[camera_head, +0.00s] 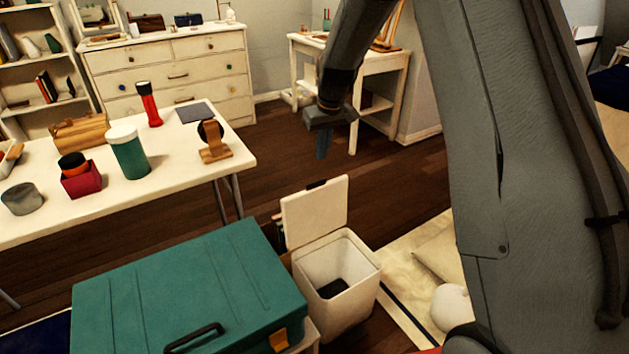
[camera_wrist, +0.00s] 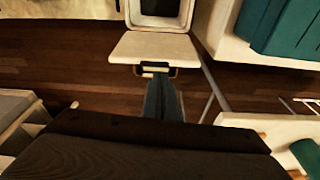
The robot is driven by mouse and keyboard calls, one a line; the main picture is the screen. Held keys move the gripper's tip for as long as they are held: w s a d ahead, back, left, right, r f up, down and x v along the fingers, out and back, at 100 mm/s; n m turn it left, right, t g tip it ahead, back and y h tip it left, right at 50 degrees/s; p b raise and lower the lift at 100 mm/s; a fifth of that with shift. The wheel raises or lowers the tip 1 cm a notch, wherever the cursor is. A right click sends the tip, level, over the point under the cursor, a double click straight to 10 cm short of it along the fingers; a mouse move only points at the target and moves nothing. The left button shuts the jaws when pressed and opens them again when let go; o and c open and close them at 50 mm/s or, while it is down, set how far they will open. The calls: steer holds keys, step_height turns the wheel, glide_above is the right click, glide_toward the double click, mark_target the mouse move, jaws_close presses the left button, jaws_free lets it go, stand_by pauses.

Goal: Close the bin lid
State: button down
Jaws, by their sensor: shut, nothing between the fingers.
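The cream bin (camera_head: 352,296) stands on the floor, and a dark item shows inside it. Its lid (camera_head: 314,213) is open, standing up from the bin's far edge, with a dark handle (camera_head: 317,184) at its top. My gripper (camera_head: 322,152) is shut and empty, pointing down, above and behind the lid in the head view. In the wrist view, the bin (camera_wrist: 186,24) is at the top and the lid (camera_wrist: 153,47) lies below it. There my gripper (camera_wrist: 161,82) points toward the lid's handle edge. I cannot tell whether it touches the handle.
A teal case (camera_head: 190,290) lies just left of the bin. A white table (camera_head: 190,158) with a green jar (camera_head: 128,155), a flashlight (camera_head: 149,104) and other things stands at the left. A pale rug (camera_head: 415,265) lies right of the bin. Dark wooden floor is clear behind the lid.

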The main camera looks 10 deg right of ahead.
steer(key=w+a+f+b, duration=0.1)
steer(key=w+f, duration=0.3)
steer(key=w, duration=0.3)
steer(key=shift+n+t, duration=0.3)
steer(key=shift+n, duration=0.2)
steer(key=shift+s+f+p, duration=0.15)
steer(key=shift+f+p, duration=0.2)
steer(key=shift+f, duration=2)
steer(key=shift+s+f+p, duration=0.1)
steer(key=shift+f+p, duration=0.2)
steer(key=shift+f, duration=2.05)
steer(key=shift+s, duration=0.1)
